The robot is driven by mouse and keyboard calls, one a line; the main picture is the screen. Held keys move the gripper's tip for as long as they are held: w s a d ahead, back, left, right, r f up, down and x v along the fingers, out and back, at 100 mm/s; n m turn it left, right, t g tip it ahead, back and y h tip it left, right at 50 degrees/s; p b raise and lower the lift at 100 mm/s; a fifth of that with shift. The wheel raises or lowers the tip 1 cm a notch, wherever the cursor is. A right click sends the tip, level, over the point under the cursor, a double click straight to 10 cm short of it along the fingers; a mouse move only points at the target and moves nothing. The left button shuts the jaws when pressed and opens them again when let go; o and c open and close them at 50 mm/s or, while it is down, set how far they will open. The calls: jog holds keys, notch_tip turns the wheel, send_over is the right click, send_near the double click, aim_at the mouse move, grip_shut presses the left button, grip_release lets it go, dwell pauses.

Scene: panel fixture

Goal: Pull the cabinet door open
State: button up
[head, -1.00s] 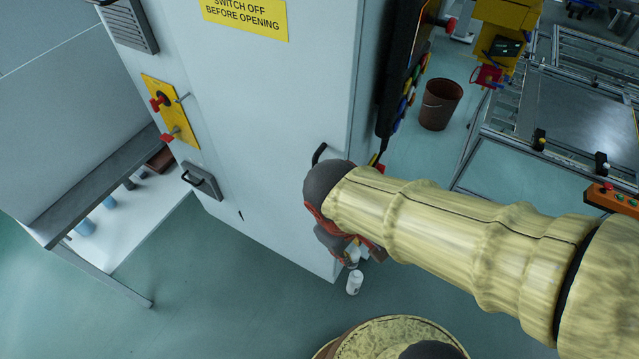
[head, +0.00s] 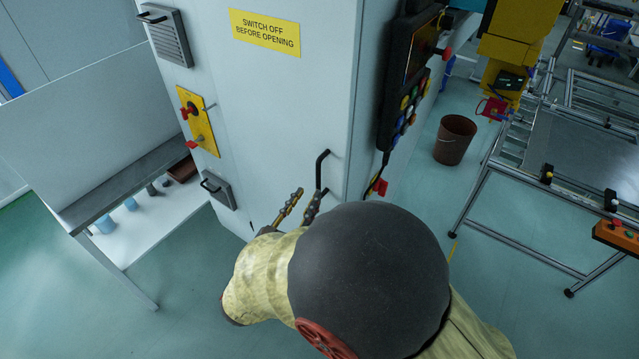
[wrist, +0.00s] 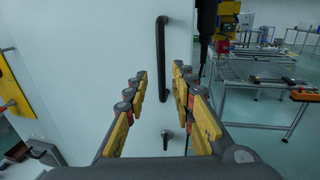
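The cabinet door (head: 265,100) is a pale panel that looks shut, with a yellow "SWITCH OFF BEFORE OPENING" sign (head: 265,33). Its black bar handle (head: 321,170) stands upright near the door's right edge; its lower part is hidden behind my gripper in the head view. In the wrist view the handle (wrist: 161,62) is ahead, in line with the gap between the fingers. My gripper (head: 303,203) is open and empty, just short of the handle; it also shows in the wrist view (wrist: 160,82). A small dark latch or lock (wrist: 167,137) sits below the handle.
A black control pendant (head: 409,80) with coloured buttons hangs on the cabinet's right side, close to the handle. A yellow switch plate (head: 198,122) is on the left. A bench (head: 135,180) stands left; a brown bin (head: 455,139) and metal frame tables stand right.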

aim_at(317, 183)
jog(key=b+x, duration=0.1)
jog(key=x, duration=0.6)
jog(key=shift+w+d, duration=0.15)
jog(key=shift+c, duration=0.3)
grip_shut()
dwell(0.5)
